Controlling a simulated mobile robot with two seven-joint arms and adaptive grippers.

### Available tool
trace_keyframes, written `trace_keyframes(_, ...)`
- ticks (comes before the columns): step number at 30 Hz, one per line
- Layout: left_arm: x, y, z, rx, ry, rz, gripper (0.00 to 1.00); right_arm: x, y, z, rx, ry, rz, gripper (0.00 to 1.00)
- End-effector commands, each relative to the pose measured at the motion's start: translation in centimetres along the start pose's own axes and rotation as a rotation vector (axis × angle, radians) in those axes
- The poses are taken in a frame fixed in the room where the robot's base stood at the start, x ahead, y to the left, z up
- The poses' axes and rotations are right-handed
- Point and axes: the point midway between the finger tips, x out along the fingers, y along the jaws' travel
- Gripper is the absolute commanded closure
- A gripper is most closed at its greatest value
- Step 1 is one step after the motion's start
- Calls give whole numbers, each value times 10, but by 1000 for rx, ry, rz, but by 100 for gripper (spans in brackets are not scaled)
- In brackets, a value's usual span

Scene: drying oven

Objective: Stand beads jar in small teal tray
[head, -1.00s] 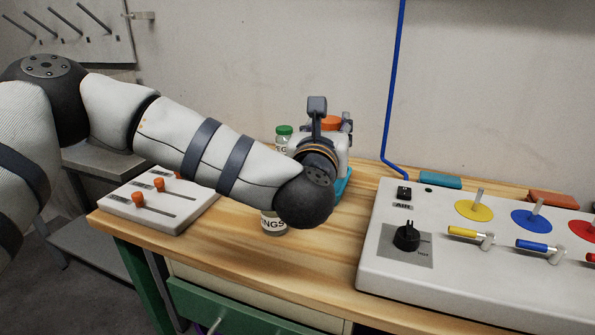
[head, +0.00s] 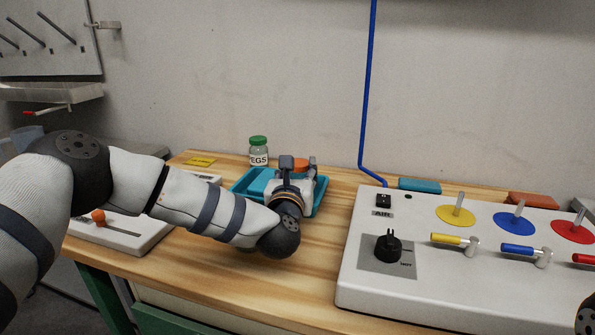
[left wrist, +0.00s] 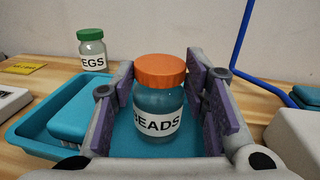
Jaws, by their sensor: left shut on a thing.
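The beads jar (left wrist: 158,105) has an orange lid and a "BEADS" label. It is upright over the floor of the teal tray (left wrist: 28,139), towards the tray's right part. I cannot tell whether its base touches the tray. My left gripper (left wrist: 165,110) is shut on the jar, with a purple-padded finger on each side. In the head view the jar's orange lid (head: 301,164) shows above my left gripper (head: 298,172), while my arm hides part of the tray (head: 320,197). My right gripper is not in view.
A teal block (left wrist: 72,118) sits in the tray's left part. A green-lidded jar labelled "EGS" (head: 258,152) stands behind the tray, near a yellow label (head: 200,161). A white control panel (head: 400,285) fills the right side. A slider box (head: 110,232) is at left.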

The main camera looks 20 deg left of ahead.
Motion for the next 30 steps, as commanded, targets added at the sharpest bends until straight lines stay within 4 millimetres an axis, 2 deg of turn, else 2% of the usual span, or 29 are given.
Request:
trace_keyframes(2,0,1,-6,0,4,1,93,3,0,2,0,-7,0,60)
trace_keyframes(3,0,0,-5,0,3,1,52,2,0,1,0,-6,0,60)
trace_keyframes(5,0,0,-4,0,3,1,39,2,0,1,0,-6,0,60)
trace_keyframes(13,0,0,-4,0,2,0,39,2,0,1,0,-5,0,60)
trace_keyframes(16,-3,0,4,0,-1,-1,39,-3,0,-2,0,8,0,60)
trace_keyframes(24,-60,-1,3,0,2,-2,39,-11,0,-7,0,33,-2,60)
trace_keyframes(30,-76,0,1,0,2,1,39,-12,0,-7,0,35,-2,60)
